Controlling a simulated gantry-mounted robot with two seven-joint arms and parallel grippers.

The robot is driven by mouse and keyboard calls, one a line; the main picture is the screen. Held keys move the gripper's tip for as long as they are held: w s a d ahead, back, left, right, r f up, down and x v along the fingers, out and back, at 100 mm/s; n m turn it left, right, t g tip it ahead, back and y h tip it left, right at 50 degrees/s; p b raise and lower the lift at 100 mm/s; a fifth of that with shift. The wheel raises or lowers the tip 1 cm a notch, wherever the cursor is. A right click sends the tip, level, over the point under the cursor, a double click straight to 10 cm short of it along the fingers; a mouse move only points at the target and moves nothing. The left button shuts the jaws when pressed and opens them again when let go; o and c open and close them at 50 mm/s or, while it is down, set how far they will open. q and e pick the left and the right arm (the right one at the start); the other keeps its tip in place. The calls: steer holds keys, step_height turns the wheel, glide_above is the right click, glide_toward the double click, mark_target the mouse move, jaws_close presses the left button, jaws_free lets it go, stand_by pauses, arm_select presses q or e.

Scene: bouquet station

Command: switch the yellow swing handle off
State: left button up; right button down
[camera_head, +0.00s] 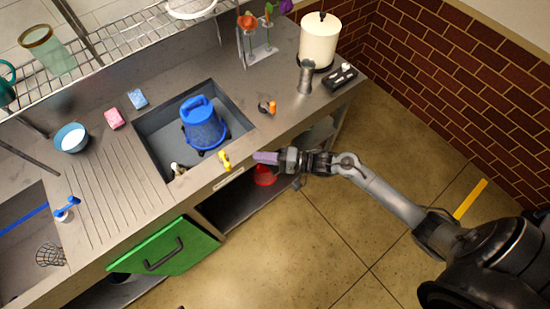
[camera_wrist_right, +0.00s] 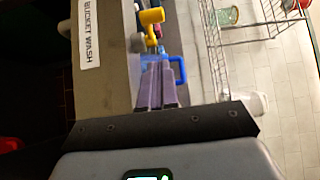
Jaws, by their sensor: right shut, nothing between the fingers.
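The yellow swing handle (camera_head: 224,160) sits at the front edge of the counter, in front of the sink, just above a white label. In the right wrist view the yellow handle (camera_wrist_right: 151,17) shows beyond my fingertips, near the label reading "BUCKET WASH" (camera_wrist_right: 91,30). My right gripper (camera_head: 258,157) has purple fingers, shut and empty. It is just right of the handle and apart from it in the head view. The shut fingers also show in the wrist view (camera_wrist_right: 158,85). My left gripper is not in view.
A blue bucket (camera_head: 203,125) stands in the sink (camera_head: 155,122) behind the handle. An orange-and-black item (camera_head: 268,107) lies on the counter to the right. A green door (camera_head: 165,250) hangs open below at left. A red object (camera_head: 264,175) is under the counter.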

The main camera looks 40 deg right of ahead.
glide_toward(225, 160)
steer(key=w+a+r, duration=0.1)
steer(key=w+a, duration=0.1)
steer(key=w, duration=0.1)
steer(key=shift+s+a, duration=0.2)
steer(key=shift+a, duration=0.65)
